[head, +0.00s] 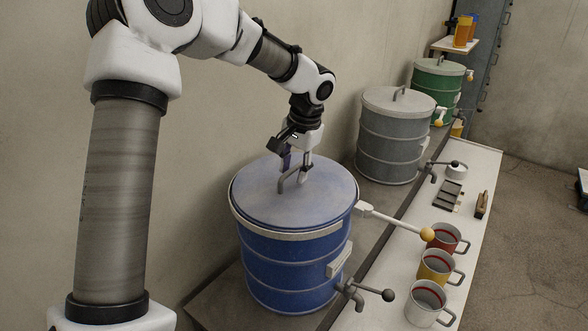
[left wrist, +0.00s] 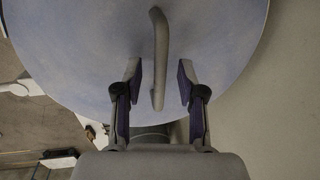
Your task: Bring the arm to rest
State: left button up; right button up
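My left gripper (head: 294,172) is just above the lid (head: 265,195) of the blue drum (head: 290,252). The lid lies on the drum. In the left wrist view, my left gripper (left wrist: 158,85) is open, and the lid's curved grey handle (left wrist: 159,50) shows between and beyond its two fingers. The fingers stand apart from the handle on both sides in that view. In the head view the handle (head: 286,182) is partly covered by the gripper. My right gripper is not in view.
A grey drum (head: 388,145) and a green drum (head: 440,90) stand behind, both lidded. A white counter (head: 390,300) at the right holds a red mug (head: 447,240), a yellow mug (head: 436,266) and a white mug (head: 427,302).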

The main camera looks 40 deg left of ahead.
pick_arm(q)
notch_tip(320, 180, up, 11)
jog(key=d, duration=0.2)
jog(key=shift+w+r, duration=0.1)
jog(key=shift+r, duration=0.05)
